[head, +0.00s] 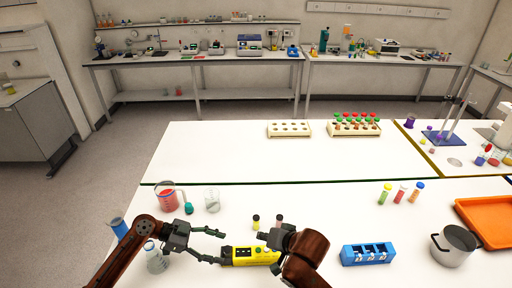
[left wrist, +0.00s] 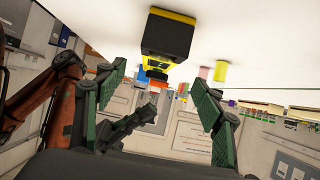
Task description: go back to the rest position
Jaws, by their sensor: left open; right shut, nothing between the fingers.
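My left gripper (head: 223,247) is open and empty over the near part of the white table, with its fingers pointing right. In the left wrist view its two green-padded fingers (left wrist: 160,100) stand wide apart with nothing between them. My right gripper (head: 264,238) is shut and empty, pointing left, close to the yellow device. The yellow and black device (head: 250,256) lies on the table between the two grippers, partly hidden by my right arm. It also shows at the top of the left wrist view (left wrist: 168,38), beyond the fingers.
A beaker of red liquid (head: 168,198), a clear beaker (head: 212,202) and a flask (head: 155,262) stand near my left arm. A blue rack (head: 367,254), a grey pot (head: 452,246) and an orange tray (head: 487,220) are at right. Vial racks (head: 354,128) stand farther back; the middle of the table is clear.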

